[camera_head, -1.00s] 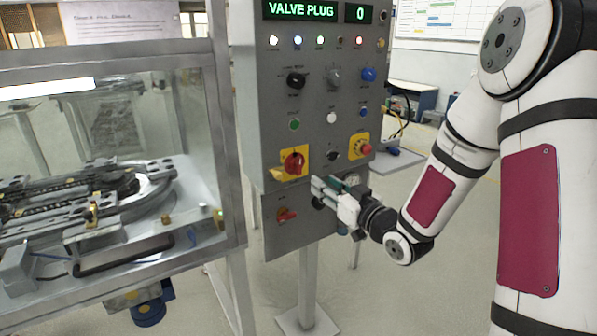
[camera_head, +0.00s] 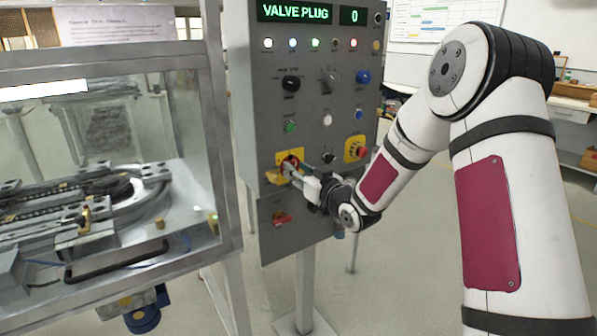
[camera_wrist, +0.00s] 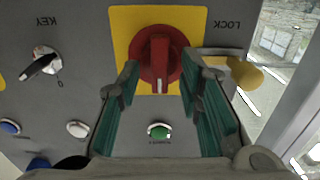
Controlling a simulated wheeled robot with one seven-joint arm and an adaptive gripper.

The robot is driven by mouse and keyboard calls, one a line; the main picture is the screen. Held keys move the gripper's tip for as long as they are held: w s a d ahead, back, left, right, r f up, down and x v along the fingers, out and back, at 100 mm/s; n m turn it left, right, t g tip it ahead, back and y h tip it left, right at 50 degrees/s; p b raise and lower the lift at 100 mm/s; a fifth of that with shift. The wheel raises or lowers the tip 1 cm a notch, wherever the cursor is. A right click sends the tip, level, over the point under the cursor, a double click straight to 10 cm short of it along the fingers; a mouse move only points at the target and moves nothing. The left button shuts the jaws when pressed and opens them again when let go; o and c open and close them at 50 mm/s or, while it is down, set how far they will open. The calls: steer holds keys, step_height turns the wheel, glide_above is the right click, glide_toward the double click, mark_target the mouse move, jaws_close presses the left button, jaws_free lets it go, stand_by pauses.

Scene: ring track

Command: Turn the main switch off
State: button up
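The main switch is a red rotary knob (camera_wrist: 160,62) on a yellow plate (camera_wrist: 123,22), marked LOCK, which reads upside down in the wrist view. Its raised handle stands vertical in that picture. In the head view the red switch (camera_head: 289,161) is partly hidden by my gripper (camera_head: 291,173). In the wrist view my gripper (camera_wrist: 158,85) is open. Its two green-padded fingers stand on either side of the knob, with visible gaps to the handle. Whether the fingertips touch the knob's rim cannot be told.
A brass-coloured lock piece (camera_wrist: 245,74) sticks out close beside the switch. A key switch (camera_wrist: 43,62) and a green button (camera_wrist: 158,131) are nearby on the panel. A red emergency button (camera_head: 358,150) and a lower red switch (camera_head: 282,218) also show. A glass-walled machine (camera_head: 190,130) stands left.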

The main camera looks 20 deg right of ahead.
jaws_close()
steer(key=shift+n+b, duration=0.3)
steer(key=shift+b, duration=0.15)
steer(key=n+b, duration=0.5)
steer(key=b, duration=0.3)
steer(key=n+b, duration=0.6)
steer(key=b, duration=0.2)
steer(key=n+b, duration=0.6)
steer(key=b, duration=0.2)
steer(key=shift+s+a+f, duration=0.1)
steer(key=shift+a+f, duration=0.15)
steer(key=shift+f, duration=0.15)
steer(key=shift+n, duration=0.3)
jaws_free()
steer(key=shift+r, duration=0.1)
